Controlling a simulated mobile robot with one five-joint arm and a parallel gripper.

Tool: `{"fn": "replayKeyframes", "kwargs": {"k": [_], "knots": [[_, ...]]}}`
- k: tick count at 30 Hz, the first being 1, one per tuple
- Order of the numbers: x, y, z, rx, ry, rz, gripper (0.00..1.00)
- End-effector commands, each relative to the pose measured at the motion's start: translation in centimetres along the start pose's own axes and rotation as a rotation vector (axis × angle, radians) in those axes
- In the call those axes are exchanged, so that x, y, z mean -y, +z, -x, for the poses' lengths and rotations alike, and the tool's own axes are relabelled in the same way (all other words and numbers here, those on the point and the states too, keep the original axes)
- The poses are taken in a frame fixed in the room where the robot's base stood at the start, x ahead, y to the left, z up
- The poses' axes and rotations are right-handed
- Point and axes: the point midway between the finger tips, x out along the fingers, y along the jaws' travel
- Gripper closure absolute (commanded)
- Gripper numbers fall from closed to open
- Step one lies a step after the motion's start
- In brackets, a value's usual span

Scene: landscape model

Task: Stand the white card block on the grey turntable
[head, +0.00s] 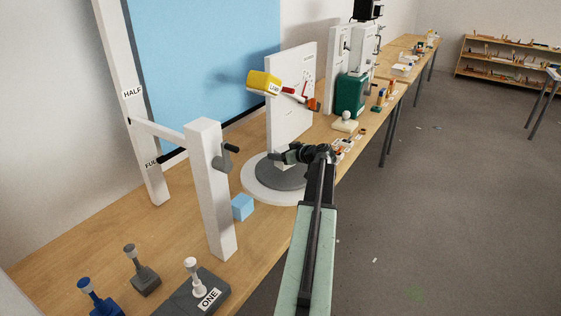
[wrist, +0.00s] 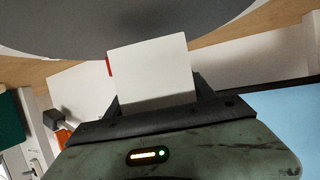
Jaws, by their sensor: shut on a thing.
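My gripper (head: 293,154) is over the grey turntable (head: 283,179) in the head view. The turntable is a dark grey disc on a wider pale round base. In the wrist view, the white card block (wrist: 152,68) sits between the two dark fingers of my gripper (wrist: 158,97), which is shut on it. The block's plain white face shows, and its lower part is hidden by the gripper. A large grey disc (wrist: 120,25), seemingly the turntable, fills the top of the wrist view beyond the block. I cannot tell whether block and disc touch.
A white post with a crank (head: 211,190) and a light blue cube (head: 242,207) stand nearer. Grey floor (head: 450,200) lies open to the right.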

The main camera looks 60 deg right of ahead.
Motion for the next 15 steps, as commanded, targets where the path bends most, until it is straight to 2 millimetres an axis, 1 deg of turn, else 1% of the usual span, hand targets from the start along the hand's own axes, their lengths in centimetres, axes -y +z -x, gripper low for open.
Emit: {"fn": "replayKeyframes", "kwargs": {"k": [1, 3, 9, 14, 15], "knots": [[0.01, 1.69, -0.70, 0.000, 0.000, 0.000, 0.81], [0.01, 2.29, -0.95, 0.000, 0.000, 0.000, 0.81], [0.02, 1.83, -0.75, 0.000, 0.000, 0.000, 0.81], [0.02, 2.28, -0.93, 0.000, 0.000, 0.000, 0.81], [0.02, 2.15, -0.88, 0.000, 0.000, 0.000, 0.29]]}}
